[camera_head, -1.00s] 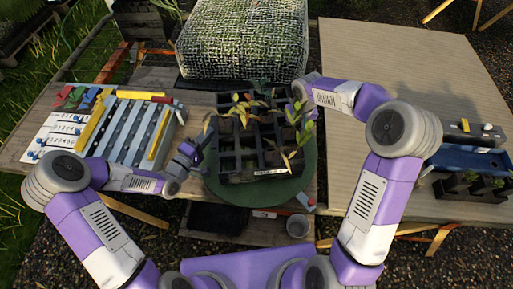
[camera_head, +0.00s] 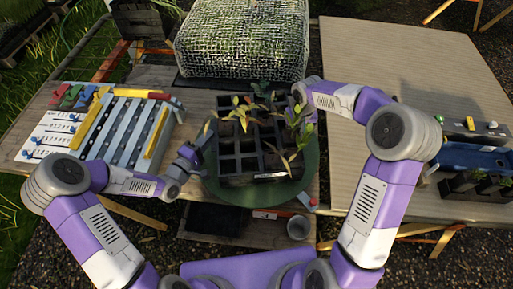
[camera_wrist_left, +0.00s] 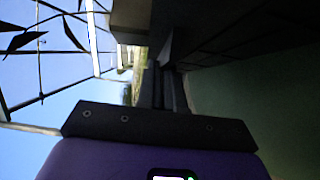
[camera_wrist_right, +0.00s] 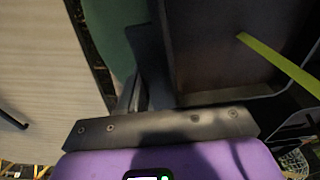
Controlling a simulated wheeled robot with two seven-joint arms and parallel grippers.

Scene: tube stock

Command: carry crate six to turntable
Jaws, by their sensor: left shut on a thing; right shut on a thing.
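The black crate (camera_head: 240,181) has several square cells, some with leafy seedlings, and a pale label on its front wall. It is over the round green turntable (camera_head: 225,195); whether it rests on it or is held just above, I cannot tell. My left gripper (camera_head: 203,139) is shut on the crate's left side; its fingers (camera_wrist_left: 160,85) meet a dark wall in the left wrist view. My right gripper is at the crate's far right side, partly hidden by leaves. The right wrist view shows its fingers (camera_wrist_right: 138,92) shut against the crate wall.
A rack with pale rails (camera_head: 125,125) and coloured pieces stands left on the table. A mesh-covered block (camera_head: 243,40) is behind the crate. A blue tray (camera_head: 470,157) and another seedling crate (camera_head: 470,186) are at right. A grey cup (camera_head: 298,227) is in front.

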